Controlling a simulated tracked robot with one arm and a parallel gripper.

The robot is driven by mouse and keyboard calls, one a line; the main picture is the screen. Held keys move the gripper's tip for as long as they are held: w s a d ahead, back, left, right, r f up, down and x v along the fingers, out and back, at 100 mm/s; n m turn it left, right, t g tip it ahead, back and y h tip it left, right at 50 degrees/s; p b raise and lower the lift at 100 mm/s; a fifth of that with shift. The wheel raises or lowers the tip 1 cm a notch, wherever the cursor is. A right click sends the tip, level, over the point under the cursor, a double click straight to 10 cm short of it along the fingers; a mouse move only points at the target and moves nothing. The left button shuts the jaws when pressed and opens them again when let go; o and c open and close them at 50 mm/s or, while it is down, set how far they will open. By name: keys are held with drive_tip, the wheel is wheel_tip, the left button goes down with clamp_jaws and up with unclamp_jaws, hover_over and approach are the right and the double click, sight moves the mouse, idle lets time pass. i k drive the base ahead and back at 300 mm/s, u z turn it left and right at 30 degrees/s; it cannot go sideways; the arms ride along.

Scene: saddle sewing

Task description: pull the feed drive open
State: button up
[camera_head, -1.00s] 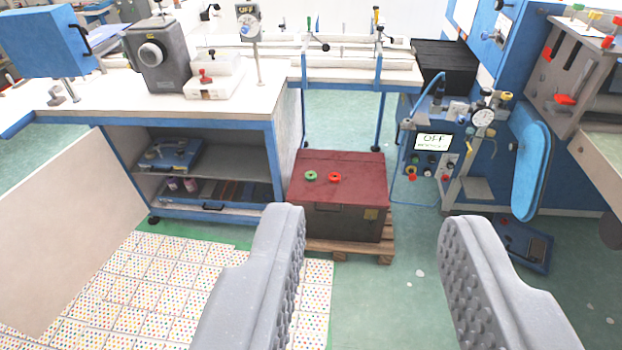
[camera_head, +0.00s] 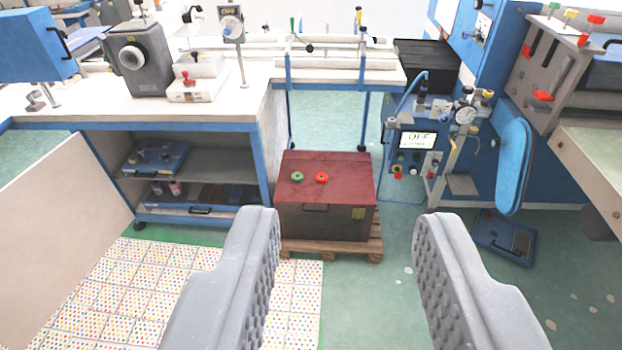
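My gripper (camera_head: 346,222) is open and empty, with its two grey padded fingers wide apart in the lower part of the view. No part is clearly marked as the feed drive, so I cannot tell which one it is. A grey machine head (camera_head: 140,60) with a round dial stands on the bench at the upper left. A blue drawer-like unit (camera_head: 195,212) with a handle sits low under that bench. A blue machine panel (camera_head: 405,158) with a screen reading OFF stands at the right. All these are well beyond my fingers, and none is touched.
A dark red chest (camera_head: 328,180) with a green and a red knob stands on a wooden pallet (camera_head: 374,246) ahead. The white bench (camera_head: 75,106) lies left, a pale panel (camera_head: 60,210) at the far left. Green floor (camera_head: 380,310) is clear between my fingers.

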sight(156, 165)
drive_tip(key=k, duration=1.3)
drive_tip(key=u, duration=0.6)
drive_tip(key=i, duration=1.1)
drive_tip(key=u, duration=0.8)
drive_tip(key=i, duration=1.7)
drive_tip(key=z, duration=0.7)
drive_tip(key=i, duration=1)
drive_tip(key=z, duration=0.5)
drive_tip(key=k, duration=0.8)
drive_tip(key=u, duration=0.05)
